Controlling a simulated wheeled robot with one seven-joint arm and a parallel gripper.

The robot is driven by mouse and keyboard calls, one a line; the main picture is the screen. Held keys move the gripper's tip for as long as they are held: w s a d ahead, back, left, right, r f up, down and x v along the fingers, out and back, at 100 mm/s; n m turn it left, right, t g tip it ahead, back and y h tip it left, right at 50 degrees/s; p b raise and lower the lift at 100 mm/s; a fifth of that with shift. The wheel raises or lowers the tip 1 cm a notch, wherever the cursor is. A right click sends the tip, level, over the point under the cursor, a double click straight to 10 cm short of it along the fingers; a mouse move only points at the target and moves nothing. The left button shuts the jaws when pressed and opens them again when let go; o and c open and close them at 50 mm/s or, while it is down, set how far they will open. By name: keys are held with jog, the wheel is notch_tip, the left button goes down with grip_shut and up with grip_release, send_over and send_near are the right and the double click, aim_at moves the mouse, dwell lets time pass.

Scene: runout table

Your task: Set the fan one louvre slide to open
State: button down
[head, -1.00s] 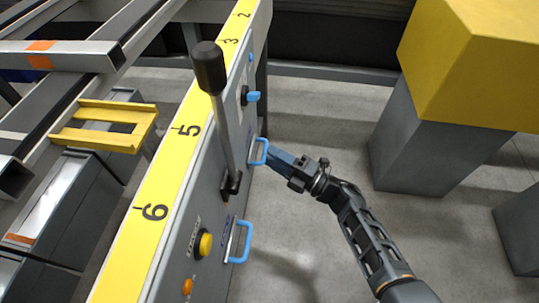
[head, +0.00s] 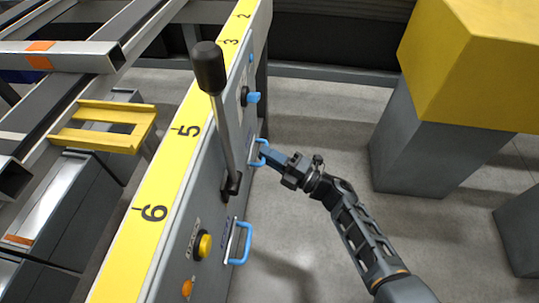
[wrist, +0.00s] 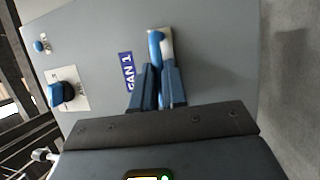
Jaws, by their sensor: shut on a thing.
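The fan one louvre slide has a blue loop handle (head: 262,143) on the side panel of the table. In the wrist view the handle (wrist: 155,40) stands beside the dark blue FAN 1 label (wrist: 127,72), over a pale strip. My gripper (head: 266,155) reaches the handle from the right. In the wrist view its two blue fingers (wrist: 158,72) are closed together on the handle's near part, which they hide. I cannot read the slide's position marks.
A second blue handle (head: 241,244) sits lower on the panel, near a yellow button (head: 205,244). A black-knobbed lever (head: 209,68) rises left of my gripper. A blue knob (head: 253,97) is farther up. A yellow-topped grey block (head: 470,70) stands right, with clear floor between.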

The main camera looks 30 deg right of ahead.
dwell(0.4)
jog(key=s+d, duration=0.4)
jog(key=d, duration=0.2)
jog(key=shift+s+d, duration=0.15)
jog(key=shift+s, duration=0.15)
jog(key=c, duration=1.2)
grip_release()
jog(key=shift+o, duration=0.2)
jog(key=v, duration=0.7)
jog(key=shift+s+d, duration=0.2)
jog(key=shift+s, duration=0.15)
jog(key=shift+f, duration=0.1)
jog(key=shift+s, duration=0.1)
